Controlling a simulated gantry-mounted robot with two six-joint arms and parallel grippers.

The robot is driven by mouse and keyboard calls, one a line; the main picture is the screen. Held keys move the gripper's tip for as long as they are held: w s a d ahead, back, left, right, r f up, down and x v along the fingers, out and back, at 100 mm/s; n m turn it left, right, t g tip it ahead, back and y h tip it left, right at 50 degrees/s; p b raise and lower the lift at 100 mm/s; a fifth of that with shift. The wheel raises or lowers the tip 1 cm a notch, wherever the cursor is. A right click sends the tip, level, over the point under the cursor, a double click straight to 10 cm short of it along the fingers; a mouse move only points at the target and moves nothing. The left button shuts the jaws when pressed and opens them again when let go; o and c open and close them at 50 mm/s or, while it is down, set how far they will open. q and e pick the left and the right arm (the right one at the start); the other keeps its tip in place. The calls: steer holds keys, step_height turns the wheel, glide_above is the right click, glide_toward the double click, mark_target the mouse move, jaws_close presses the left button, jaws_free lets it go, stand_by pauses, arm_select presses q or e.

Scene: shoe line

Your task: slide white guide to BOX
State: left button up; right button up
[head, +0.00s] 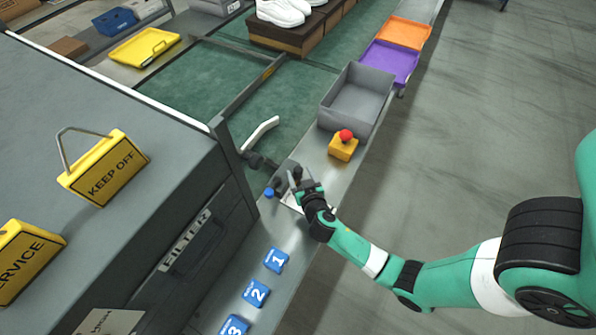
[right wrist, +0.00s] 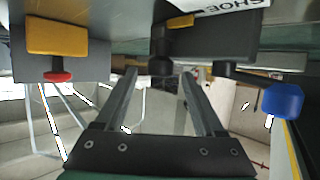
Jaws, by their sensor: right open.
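In the right wrist view this label (right wrist: 215,8) reads "SHOE", partly cut off; no "BOX" word is readable. A black knob (right wrist: 161,48) on the block lies just ahead of my right gripper (right wrist: 160,75), roughly in line with the gap between its open fingers. In the head view my right gripper (head: 287,180) hides part of the block. My left gripper is not in view.
A blue knob (head: 269,192) sits beside the block. A yellow box with a red button (head: 343,146), a grey bin (head: 356,97) and purple (head: 390,61) and orange (head: 404,33) trays line the rail. A grey filter cabinet (head: 120,150) stands left.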

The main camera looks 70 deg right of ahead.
steer(key=shift+x, duration=1.4)
jaws_close()
